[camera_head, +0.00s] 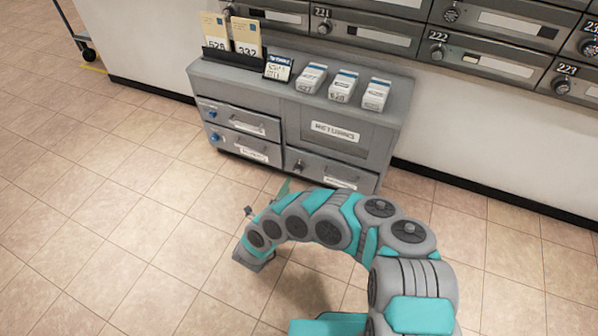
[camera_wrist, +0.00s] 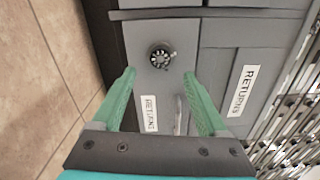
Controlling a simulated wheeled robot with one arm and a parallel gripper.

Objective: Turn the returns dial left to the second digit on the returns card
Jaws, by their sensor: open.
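The returns dial (camera_head: 299,165) is a small dark round knob at the left end of the cabinet's lower right drawer (camera_head: 335,169). In the wrist view the dial (camera_wrist: 160,56) shows a ridged knob and a small pointer mark; its digits are too small to read.
The grey cabinet (camera_head: 393,125) stands against the wall. Two upright cards (camera_head: 216,33) in a black holder and several small white boxes (camera_head: 312,78) are on top. Two left drawers have blue dials (camera_head: 213,113). Mailboxes (camera_head: 490,42) line the wall.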

